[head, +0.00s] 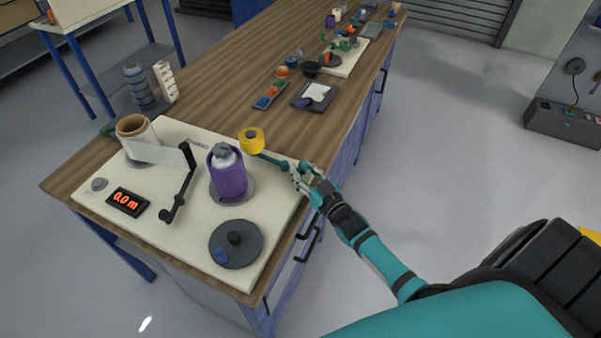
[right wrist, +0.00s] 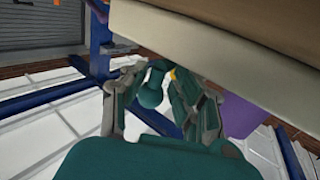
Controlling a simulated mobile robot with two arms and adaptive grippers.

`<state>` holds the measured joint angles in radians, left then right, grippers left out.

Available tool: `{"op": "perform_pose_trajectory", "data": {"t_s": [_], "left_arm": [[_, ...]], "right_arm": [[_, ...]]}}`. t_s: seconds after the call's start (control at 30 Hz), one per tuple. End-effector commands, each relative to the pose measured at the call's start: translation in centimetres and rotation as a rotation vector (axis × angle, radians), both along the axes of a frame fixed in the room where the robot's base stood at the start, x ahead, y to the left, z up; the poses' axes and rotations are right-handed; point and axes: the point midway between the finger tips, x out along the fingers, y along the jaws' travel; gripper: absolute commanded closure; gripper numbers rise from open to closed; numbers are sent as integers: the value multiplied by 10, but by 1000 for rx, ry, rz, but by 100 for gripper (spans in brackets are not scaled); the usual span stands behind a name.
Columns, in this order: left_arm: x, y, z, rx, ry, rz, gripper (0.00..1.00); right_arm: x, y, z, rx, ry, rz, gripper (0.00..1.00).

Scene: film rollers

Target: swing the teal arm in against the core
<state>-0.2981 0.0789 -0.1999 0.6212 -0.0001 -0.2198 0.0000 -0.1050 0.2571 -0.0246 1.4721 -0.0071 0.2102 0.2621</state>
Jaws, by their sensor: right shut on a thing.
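The teal arm (head: 271,160) lies on the cream machine plate, with a yellow roller (head: 251,141) at its far end. The purple core (head: 228,178) stands upright around a grey spindle, left of the teal arm. The yellow roller is apart from the core, with a gap between them. My right gripper (head: 303,174) is at the plate's right edge, shut on the teal arm's near end. In the right wrist view a teal knob (right wrist: 152,88) shows between the fingers, and the core (right wrist: 240,117) shows at the right. My left gripper is out of view.
A cardboard roll (head: 138,130) feeds a pale film to a black arm (head: 183,185). A dark disc (head: 236,244) with knobs and a red "0.0 m" display (head: 126,201) sit on the plate (head: 180,235). Trays and small parts stand farther along the wooden bench (head: 225,85).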

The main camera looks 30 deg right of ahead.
Motion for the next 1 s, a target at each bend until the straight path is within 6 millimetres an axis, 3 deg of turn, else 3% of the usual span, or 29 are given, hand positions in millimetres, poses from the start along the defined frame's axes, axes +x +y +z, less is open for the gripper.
{"op": "perform_pose_trajectory", "data": {"t_s": [0.03,0.6,1.0], "left_arm": [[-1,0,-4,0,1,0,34],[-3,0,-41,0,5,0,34],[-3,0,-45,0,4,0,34]], "right_arm": [[4,-9,3,-24,-8,32,100],[19,-24,5,-14,-12,343,100],[20,-25,6,-12,-8,384,100]]}}
